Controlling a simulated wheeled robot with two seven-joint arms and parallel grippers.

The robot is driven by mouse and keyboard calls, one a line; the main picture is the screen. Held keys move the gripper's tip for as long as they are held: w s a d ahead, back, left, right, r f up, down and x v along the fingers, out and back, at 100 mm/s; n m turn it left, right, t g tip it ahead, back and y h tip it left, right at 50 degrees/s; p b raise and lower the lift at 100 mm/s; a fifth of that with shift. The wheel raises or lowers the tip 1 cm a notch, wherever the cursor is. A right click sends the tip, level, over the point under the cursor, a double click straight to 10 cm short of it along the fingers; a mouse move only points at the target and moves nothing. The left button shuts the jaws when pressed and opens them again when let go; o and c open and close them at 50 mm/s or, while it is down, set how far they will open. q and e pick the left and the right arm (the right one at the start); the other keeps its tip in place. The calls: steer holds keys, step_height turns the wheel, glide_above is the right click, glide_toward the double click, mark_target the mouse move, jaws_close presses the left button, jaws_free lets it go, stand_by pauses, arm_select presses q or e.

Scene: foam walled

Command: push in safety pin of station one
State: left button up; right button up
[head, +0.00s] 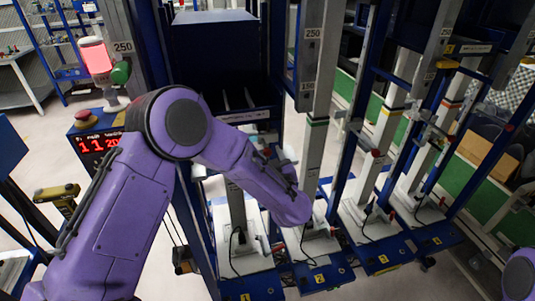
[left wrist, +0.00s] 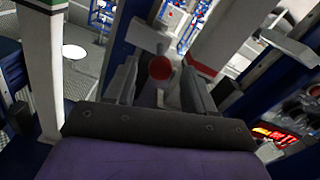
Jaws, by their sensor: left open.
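A red ball knob (left wrist: 159,67), which looks like the head of the safety pin, sticks out from a blue upright in the left wrist view. My left gripper (left wrist: 160,84) is open, with one finger on each side of the knob; I cannot tell whether either touches it. The pin's shaft is mostly hidden behind the knob. In the head view, station one is the white base with blue front plate (head: 247,290) marked 1. My left forearm covers part of its post, and the gripper's fingers are largely hidden there. My right gripper is out of view.
Stations two (head: 322,278), three (head: 384,262) and four (head: 436,242) stand close on the right, with posts and blue uprights between them. A red lit display (head: 97,145) and a drill (head: 58,196) are at left. Cables lie on the bases.

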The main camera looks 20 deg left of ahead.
arm_select(q)
steer(key=b+v, duration=0.1)
steer(key=v, duration=0.6)
